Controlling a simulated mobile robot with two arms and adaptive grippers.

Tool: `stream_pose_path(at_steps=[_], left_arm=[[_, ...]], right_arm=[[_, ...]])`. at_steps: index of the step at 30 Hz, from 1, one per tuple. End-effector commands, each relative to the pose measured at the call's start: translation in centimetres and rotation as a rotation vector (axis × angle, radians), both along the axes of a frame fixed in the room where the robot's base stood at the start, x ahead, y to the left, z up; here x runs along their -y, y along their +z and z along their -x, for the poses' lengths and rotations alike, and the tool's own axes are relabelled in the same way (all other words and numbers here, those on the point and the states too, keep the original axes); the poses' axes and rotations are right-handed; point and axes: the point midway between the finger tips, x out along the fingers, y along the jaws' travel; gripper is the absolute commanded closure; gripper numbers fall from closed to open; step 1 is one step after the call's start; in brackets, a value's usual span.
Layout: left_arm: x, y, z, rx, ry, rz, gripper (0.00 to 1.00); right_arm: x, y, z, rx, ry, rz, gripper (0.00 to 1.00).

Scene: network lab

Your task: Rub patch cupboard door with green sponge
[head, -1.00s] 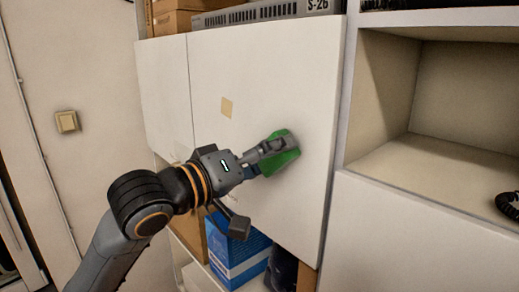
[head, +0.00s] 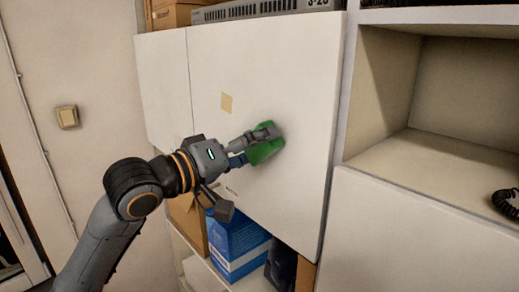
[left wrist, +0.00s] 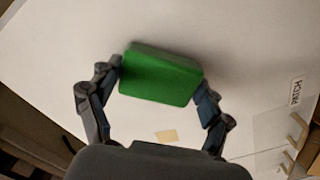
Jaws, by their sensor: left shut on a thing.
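The patch cupboard door (head: 300,80) is a white panel with a small tan square on it (head: 226,103). In the left wrist view the door (left wrist: 235,40) carries a label reading PATCH (left wrist: 296,91). The green sponge (head: 268,152) is against or very close to the door, right of and below the tan square. My left gripper (head: 262,142) is shut on the sponge, with a finger on each side. The left wrist view shows the sponge (left wrist: 160,75) between both fingers. My right gripper is not in view.
An open, empty-looking shelf compartment (head: 440,120) is right of the door, with a black coiled cord (head: 507,204) at its edge. Below the door stand a blue box (head: 236,245) and cardboard. A grey rack device (head: 255,10) sits on top. A light switch (head: 67,116) is at left.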

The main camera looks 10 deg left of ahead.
Motion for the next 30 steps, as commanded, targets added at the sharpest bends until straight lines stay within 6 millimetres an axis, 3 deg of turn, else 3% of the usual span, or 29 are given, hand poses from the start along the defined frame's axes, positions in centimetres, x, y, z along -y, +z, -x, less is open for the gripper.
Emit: stream_pose_path(at_steps=[30], left_arm=[[-5.7, 0.0, -4.3, -0.001, 0.003, 0.001, 0.46]], right_arm=[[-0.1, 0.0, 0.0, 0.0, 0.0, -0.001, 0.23]])
